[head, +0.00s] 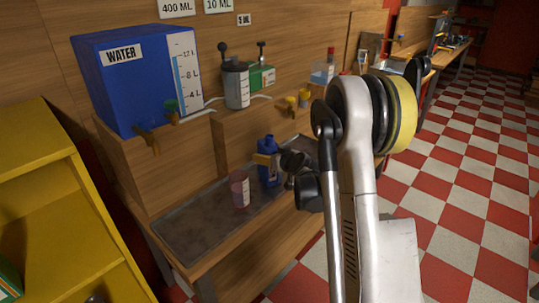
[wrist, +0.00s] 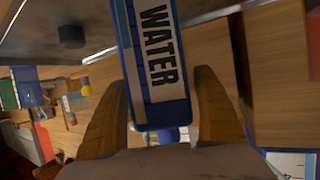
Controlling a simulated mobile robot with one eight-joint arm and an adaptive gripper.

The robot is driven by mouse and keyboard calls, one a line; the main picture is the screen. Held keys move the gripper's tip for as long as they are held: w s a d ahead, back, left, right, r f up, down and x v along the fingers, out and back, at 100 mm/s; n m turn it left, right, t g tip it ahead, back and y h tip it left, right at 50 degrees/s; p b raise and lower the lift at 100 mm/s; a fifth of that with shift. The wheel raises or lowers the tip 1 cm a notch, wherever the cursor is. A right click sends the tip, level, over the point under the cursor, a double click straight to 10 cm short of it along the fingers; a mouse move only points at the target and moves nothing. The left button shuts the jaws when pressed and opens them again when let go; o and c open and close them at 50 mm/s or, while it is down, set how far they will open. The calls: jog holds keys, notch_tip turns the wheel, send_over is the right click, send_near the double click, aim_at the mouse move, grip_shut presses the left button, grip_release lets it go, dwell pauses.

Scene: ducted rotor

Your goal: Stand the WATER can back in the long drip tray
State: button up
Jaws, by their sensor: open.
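The WATER can (head: 268,172) is a small blue can, seen in the head view as upright in the long drip tray (head: 185,245), towards its far end. In the wrist view the can's white WATER label (wrist: 158,45) faces me between two yellow-brown fingers. My gripper (head: 270,160) is open around the can. A narrow gap shows beside the right finger; whether the left finger touches the can I cannot tell. My gripper also shows in the wrist view (wrist: 160,82). My gripper hides part of the can in the head view.
A pinkish clear cup (head: 240,190) stands in the tray left of the can. A large blue WATER tank (head: 125,85) with a tap sits on the shelf above. A grey canister (head: 236,85) stands beside it. A yellow shelf unit (head: 50,200) is at the left.

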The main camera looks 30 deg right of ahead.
jog(key=d+v, duration=0.1)
jog(key=v, duration=1.1)
jog(key=s+a+r+g+y, duration=0.1)
jog(key=s+a+r+g, duration=0.2)
jog(key=a, duration=0.5)
jog(key=s+a+r+y, duration=0.1)
jog(key=s+a+r, duration=0.2)
jog(key=s+a, duration=0.4)
jog(key=s+a+g, duration=0.1)
jog(key=s+a, duration=0.2)
jog(key=s, duration=0.5)
jog(key=s+a+g+h, duration=0.1)
jog(key=s+a, duration=0.3)
jog(key=s, duration=0.5)
jog(key=shift+s+f+g, duration=0.25)
jog(key=shift+f+g, duration=0.05)
jog(key=shift+g, duration=0.5)
